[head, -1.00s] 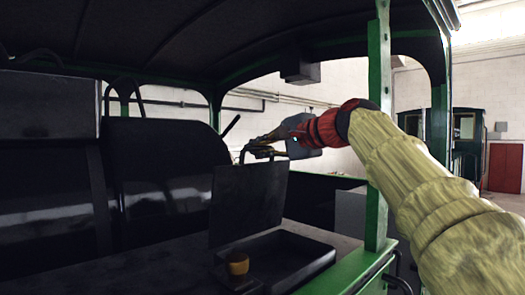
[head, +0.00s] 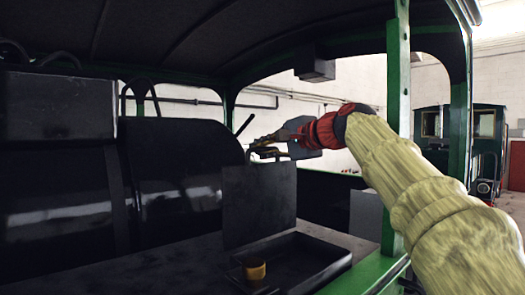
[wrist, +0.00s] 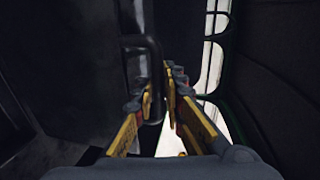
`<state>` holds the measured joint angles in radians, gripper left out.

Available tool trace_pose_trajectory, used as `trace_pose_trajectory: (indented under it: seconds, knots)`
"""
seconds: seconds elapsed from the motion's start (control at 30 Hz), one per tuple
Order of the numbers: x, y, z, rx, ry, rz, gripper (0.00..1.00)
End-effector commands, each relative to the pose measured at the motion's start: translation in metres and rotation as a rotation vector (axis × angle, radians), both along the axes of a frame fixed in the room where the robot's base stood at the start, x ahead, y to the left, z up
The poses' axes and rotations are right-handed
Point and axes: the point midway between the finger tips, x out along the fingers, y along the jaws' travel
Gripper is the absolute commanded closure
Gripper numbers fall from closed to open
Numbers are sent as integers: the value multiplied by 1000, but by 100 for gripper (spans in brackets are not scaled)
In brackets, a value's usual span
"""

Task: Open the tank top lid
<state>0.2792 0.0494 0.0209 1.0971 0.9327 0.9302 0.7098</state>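The tank top lid (head: 258,208) is a dark flat plate. It stands roughly upright on its edge behind a shallow dark opening (head: 310,272) in the tank top. Its bar handle (wrist: 153,78) is at the top edge and runs between my fingers in the wrist view. My gripper (head: 262,148) is at the lid's upper edge in the head view, and its yellow-edged fingers (wrist: 163,95) close around the handle in the wrist view. The exact contact on the far side of the bar is hidden.
A small orange-brown round piece (head: 254,269) sits at the opening's near left. A green post (head: 397,120) stands close beside my arm. Dark tanks or panels (head: 170,180) are to the left, and a low roof (head: 200,40) is overhead.

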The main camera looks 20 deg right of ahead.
Motion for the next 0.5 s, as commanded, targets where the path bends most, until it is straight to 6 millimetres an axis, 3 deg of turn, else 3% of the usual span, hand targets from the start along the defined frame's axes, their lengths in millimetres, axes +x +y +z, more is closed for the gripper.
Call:
trace_pose_trajectory:
  seconds: [0.37,0.5]
  knots:
    - [-1,-1,0,0,1,0,85]
    - [-10,-6,2,0,1,-2,85]
